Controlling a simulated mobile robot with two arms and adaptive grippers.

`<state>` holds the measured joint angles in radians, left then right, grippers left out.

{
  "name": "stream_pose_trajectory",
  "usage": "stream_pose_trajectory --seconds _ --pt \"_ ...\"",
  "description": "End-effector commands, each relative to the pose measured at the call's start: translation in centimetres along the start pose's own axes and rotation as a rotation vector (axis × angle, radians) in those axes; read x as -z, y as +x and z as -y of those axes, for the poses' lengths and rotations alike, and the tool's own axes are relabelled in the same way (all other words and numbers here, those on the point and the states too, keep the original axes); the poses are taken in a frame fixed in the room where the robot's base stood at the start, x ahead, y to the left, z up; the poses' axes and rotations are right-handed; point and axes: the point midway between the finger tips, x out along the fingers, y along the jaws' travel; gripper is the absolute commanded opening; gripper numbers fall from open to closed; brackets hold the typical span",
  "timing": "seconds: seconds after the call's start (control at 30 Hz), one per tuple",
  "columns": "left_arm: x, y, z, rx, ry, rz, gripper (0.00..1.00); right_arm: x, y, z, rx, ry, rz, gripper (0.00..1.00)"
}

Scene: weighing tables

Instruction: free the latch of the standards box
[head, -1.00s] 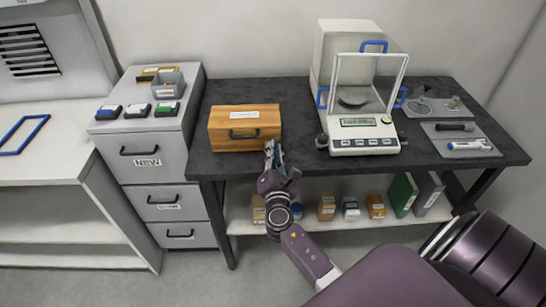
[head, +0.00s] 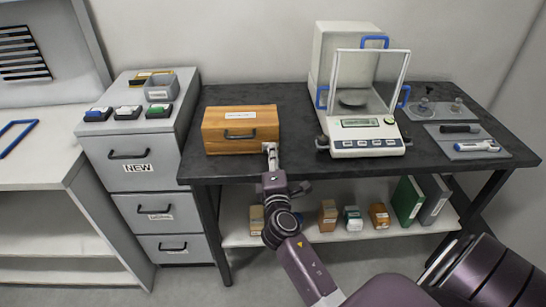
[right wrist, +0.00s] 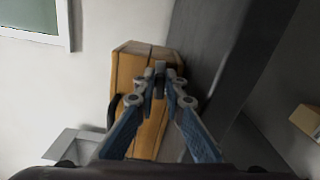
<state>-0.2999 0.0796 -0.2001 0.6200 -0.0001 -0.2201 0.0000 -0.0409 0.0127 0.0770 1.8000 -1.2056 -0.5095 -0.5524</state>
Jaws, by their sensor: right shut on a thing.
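The standards box (head: 240,139) is a wooden case with a white label and a dark handle on its front. It stands shut near the left end of the dark table. My right gripper (head: 270,149) is at the right part of the box's front face. In the right wrist view the box (right wrist: 138,75) lies straight ahead, and the fingers of the gripper (right wrist: 160,82) are closed together on a small grey piece at its front, which I take to be the latch. The fingers largely hide that piece. My left gripper is not in view.
A balance (head: 362,132) with a raised glass shield stands right of the box on the dark table (head: 300,110). A grey drawer cabinet (head: 139,185) stands to the left. Small boxes and binders fill the shelf below. The tabletop between box and balance is clear.

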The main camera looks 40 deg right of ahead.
Motion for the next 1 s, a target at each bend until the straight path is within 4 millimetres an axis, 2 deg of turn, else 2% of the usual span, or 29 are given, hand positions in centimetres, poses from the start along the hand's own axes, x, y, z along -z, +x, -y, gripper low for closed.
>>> stream_pose_trajectory --seconds 0.53,0.57,0.7,1.0 --pt "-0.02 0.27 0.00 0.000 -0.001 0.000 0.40 -0.04 -0.04 0.22 0.004 0.026 0.001 0.00" --pt "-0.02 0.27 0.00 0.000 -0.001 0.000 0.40 -0.04 -0.04 0.22 0.004 0.026 0.001 0.11" --pt "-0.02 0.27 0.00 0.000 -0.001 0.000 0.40 -0.03 -0.03 0.20 0.003 0.026 0.001 0.26" --pt "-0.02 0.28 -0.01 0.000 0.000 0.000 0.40 -0.01 -0.06 0.41 0.007 0.025 0.001 0.28"
